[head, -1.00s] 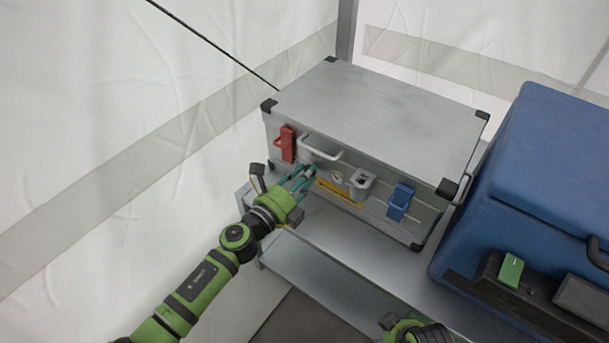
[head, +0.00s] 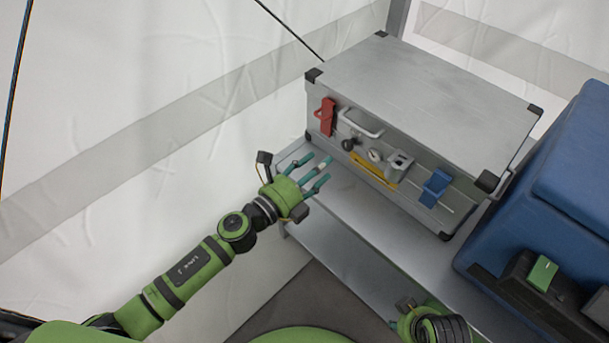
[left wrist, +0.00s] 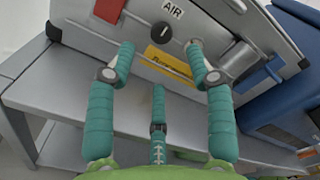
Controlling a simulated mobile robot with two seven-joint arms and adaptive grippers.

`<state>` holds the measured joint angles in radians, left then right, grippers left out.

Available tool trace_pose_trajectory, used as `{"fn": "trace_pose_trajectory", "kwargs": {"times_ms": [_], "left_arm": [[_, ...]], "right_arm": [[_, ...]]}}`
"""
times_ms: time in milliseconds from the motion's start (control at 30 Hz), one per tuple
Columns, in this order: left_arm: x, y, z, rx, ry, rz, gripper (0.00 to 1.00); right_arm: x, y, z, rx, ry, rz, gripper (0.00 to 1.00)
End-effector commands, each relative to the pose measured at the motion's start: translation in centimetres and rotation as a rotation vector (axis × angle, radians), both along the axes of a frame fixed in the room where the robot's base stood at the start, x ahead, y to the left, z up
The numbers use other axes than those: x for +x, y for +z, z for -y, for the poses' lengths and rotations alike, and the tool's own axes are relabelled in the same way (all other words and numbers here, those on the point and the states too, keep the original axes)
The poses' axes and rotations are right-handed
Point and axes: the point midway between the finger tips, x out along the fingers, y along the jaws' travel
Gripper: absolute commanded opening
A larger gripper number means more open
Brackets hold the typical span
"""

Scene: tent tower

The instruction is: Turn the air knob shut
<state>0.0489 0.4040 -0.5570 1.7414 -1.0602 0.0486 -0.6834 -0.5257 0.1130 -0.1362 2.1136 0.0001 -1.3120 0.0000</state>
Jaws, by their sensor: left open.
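The air knob is a small round black knob (head: 348,144) on the front of the grey metal case (head: 425,85), below its handle. The left wrist view shows the knob (left wrist: 162,32) beside a white AIR label (left wrist: 172,8), with a small light mark on its face. I cannot tell whether it is shut. My left gripper (head: 319,172) is open and empty, its teal fingers spread, pointing at the case front and apart from the knob. In the left wrist view the two upper fingers (left wrist: 160,58) stand below and either side of the knob. My right gripper (head: 406,308) shows only partly.
A white gauge (head: 375,155), a grey bracket (head: 399,164) and a yellow label (head: 372,171) sit beside the knob. A red latch (head: 325,117) and a blue latch (head: 435,187) flank them. A blue cooler (head: 560,190) stands right. The grey shelf (head: 360,205) before the case is bare.

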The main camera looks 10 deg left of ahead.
Motion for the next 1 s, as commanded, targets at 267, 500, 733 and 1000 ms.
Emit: {"fn": "trace_pose_trajectory", "kwargs": {"times_ms": [267,500,733,1000], "left_arm": [[-3.0,0.0,-2.3,0.000,0.003,-0.001,0.54],[-3.4,0.0,-2.6,0.000,0.002,0.001,0.54],[-3.4,0.0,-2.5,0.000,0.002,0.001,0.54],[-3.0,0.0,-3.5,-0.067,0.064,-0.046,0.54]], "right_arm": [[0.1,0.0,0.0,0.000,-0.001,0.001,0.40],[0.1,0.0,0.0,0.000,-0.001,0.001,0.40],[0.1,0.0,0.0,0.000,-0.001,0.001,0.40],[0.1,0.0,0.0,0.001,-0.001,0.001,0.40]]}}
